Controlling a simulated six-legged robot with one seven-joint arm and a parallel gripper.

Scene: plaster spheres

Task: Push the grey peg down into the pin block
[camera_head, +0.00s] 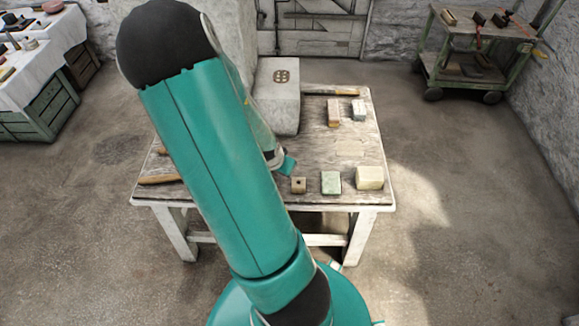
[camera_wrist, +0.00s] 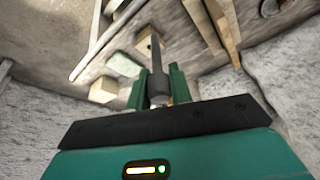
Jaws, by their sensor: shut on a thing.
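The grey peg (camera_wrist: 156,62) is a dark rod held between the green fingers of my gripper (camera_wrist: 158,88) in the wrist view. My gripper is shut on it. In the head view my gripper (camera_head: 287,165) is mostly hidden behind my arm, and the peg cannot be made out. The pin block (camera_head: 298,186) is a small wooden cube with a dark hole, near the front edge of the table. It also shows in the wrist view (camera_wrist: 144,46), beyond the peg's far end. I cannot tell whether the peg touches the block.
A pale green block (camera_head: 330,183) and a cream block (camera_head: 369,178) stand right of the pin block on the worn table (camera_head: 350,148). Two small blocks (camera_head: 334,113) (camera_head: 359,110) stand farther back. A large plaster block (camera_head: 277,95) stands at the back, and wooden-handled tools (camera_head: 158,179) lie left.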

